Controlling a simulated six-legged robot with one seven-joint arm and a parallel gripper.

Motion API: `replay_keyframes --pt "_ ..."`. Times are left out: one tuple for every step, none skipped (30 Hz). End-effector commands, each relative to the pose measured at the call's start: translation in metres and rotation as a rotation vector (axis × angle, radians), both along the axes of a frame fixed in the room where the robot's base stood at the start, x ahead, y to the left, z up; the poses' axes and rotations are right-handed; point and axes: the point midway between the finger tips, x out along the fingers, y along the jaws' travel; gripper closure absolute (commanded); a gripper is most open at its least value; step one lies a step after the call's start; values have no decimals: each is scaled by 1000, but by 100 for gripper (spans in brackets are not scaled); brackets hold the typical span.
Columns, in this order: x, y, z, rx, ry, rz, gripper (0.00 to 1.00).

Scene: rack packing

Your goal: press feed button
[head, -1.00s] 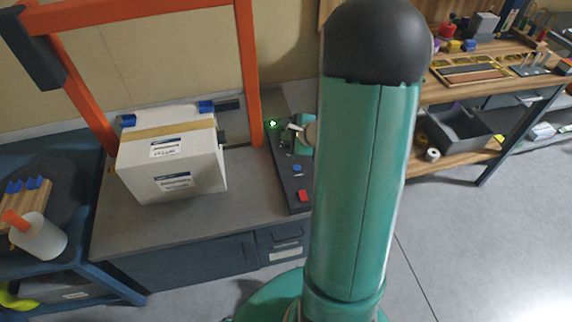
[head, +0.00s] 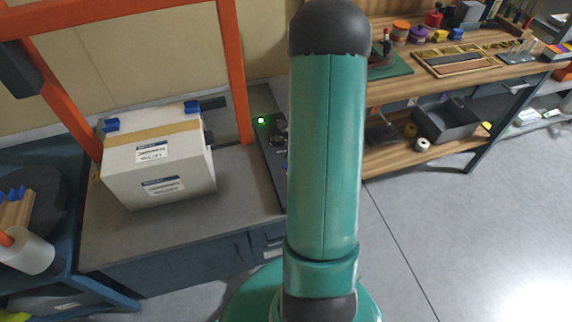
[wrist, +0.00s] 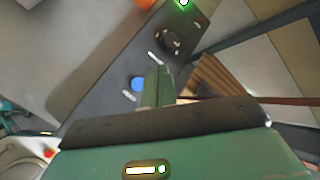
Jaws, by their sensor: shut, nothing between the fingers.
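A dark control panel (head: 268,160) stands at the right end of the bench, with a lit green lamp (head: 262,120). My arm hides most of its lower half in the head view. In the wrist view a round blue button (wrist: 138,84) shows on the panel (wrist: 105,110), with a dark knob (wrist: 168,42) above it. No label on the button can be read. My gripper (wrist: 155,82) is shut and empty, its fingers just right of the blue button in the picture. I cannot tell whether they touch the panel.
A white taped box (head: 158,170) sits on the bench (head: 240,195) under an orange frame (head: 232,70). A wooden workbench (head: 400,85) with small parts stands at the right. The floor (head: 440,230) at right is clear.

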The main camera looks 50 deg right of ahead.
Motion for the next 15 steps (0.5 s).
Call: replay_keyframes --pt "0 0 -2 1 1 1 100" --pt "0 0 -3 1 1 1 100" --pt "0 0 -5 2 1 0 100" --pt "1 0 -7 2 1 0 100" --pt "1 0 -10 2 2 0 100" --pt "1 0 -15 2 2 0 100" --pt "1 0 -18 3 3 1 100" --pt "1 1 -22 3 3 1 100" --pt "2 1 -27 3 2 1 100" --pt "2 1 -31 4 2 2 100" --pt "2 1 -36 4 3 3 100" --pt "3 1 -41 4 2 2 100" --pt "3 1 -45 3 3 3 100" --pt "3 1 -49 4 3 4 100" --pt "4 1 -54 3 2 4 100"
